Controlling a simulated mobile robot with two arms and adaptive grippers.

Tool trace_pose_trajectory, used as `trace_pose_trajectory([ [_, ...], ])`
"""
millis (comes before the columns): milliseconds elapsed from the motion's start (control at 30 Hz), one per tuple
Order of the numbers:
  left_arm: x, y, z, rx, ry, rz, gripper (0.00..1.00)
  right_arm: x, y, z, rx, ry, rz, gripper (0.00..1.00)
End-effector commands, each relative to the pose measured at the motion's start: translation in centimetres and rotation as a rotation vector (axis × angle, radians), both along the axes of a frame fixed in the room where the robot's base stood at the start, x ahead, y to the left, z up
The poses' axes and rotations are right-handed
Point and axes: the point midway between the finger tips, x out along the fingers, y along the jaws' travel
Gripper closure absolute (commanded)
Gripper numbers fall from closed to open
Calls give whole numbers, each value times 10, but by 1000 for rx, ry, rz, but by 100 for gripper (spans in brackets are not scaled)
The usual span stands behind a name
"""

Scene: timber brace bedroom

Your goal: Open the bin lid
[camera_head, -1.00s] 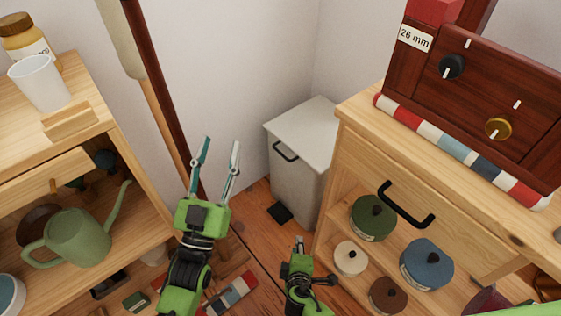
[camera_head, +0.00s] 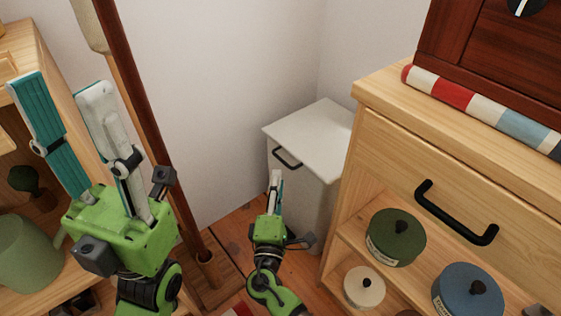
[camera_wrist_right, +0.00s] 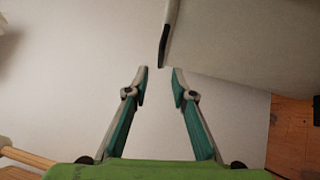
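The pale grey bin (camera_head: 318,201) stands on the floor in the corner, its flat lid (camera_head: 312,135) lying shut on top. A black handle (camera_head: 287,159) is at the lid's front edge. My right gripper (camera_head: 276,175) is in front of the bin, just below the handle, with no clear contact. In the right wrist view its fingertips (camera_wrist_right: 160,71) are apart with nothing between them. The handle (camera_wrist_right: 166,43) shows just beyond them, along the edge of the bin (camera_wrist_right: 250,45). My left gripper (camera_head: 67,95) is open and empty at the left, away from the bin.
A wooden drawer unit (camera_head: 382,146) stands close to the bin's right side, with lidded pots (camera_head: 395,240) on its shelf. A dark red post (camera_head: 140,110) rises between my grippers. A shelf with a green watering can (camera_head: 25,255) is at the left.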

Motion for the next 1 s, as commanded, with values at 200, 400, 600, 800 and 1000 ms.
trace_pose_trajectory([
  [200, 0, -1, 2, 3, -34, 2, 60, 47, -7, 4, 0, 0, -1, 77],
  [400, -1, -2, 6, 6, -56, 3, 60, 74, -11, 8, 1, 0, 0, 77],
  [600, 1, -3, 8, 10, -56, 4, 60, 84, -12, 10, 1, 2, 1, 77],
  [800, 0, -3, 9, 9, -59, 4, 60, 84, -12, 10, 1, 2, 1, 77],
  [1000, -1, -3, 9, 7, -61, 4, 60, 84, -12, 10, 1, 2, 1, 100],
])
